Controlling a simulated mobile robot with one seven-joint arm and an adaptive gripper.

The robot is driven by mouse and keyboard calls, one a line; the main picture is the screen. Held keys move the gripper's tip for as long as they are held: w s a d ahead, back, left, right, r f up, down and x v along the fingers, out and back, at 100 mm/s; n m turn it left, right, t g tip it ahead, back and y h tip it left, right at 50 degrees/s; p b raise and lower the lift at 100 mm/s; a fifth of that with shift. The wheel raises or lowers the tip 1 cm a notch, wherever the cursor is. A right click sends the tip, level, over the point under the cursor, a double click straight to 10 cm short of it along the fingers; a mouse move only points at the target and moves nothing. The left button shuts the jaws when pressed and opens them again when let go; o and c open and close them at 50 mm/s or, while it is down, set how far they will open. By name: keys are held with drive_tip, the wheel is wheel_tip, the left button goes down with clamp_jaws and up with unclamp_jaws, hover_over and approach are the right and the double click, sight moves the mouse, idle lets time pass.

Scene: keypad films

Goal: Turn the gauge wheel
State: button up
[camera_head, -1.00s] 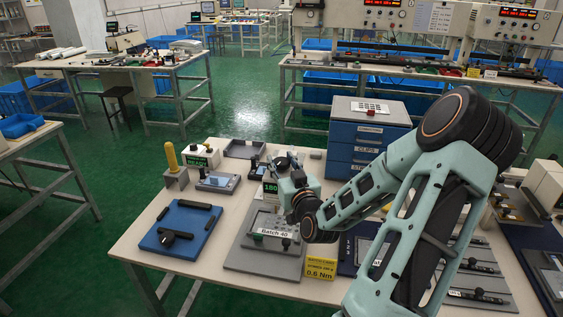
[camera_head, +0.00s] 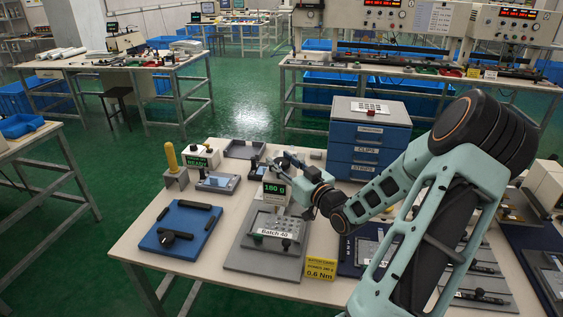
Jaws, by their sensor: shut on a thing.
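The gauge with a green-lit display (camera_head: 275,190) reading 180 g stands on the table behind the grey Batch 40 fixture (camera_head: 240,259). My gripper (camera_head: 285,164) is low, just behind and right of the display, with my wrist reaching in from the right. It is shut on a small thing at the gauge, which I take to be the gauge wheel. The wheel itself is hidden by the fingers and too small to make out. The yellow card (camera_head: 321,265) at the table's front carries small print and 0.6 Nm.
A blue fixture (camera_head: 160,240) with black bars lies at the left. A box reading READY (camera_head: 197,162) and a yellow-handled tool (camera_head: 171,157) stand behind it. A blue drawer cabinet (camera_head: 368,138) stands behind my arm. A dark grey tray (camera_head: 244,149) lies at the back.

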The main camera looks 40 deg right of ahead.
drive_tip(key=shift+r, duration=0.1)
drive_tip(key=o, duration=1.2)
drive_tip(key=shift+c, duration=0.2)
drive_tip(key=s, duration=1.2)
drive_tip(key=shift+a, duration=0.4)
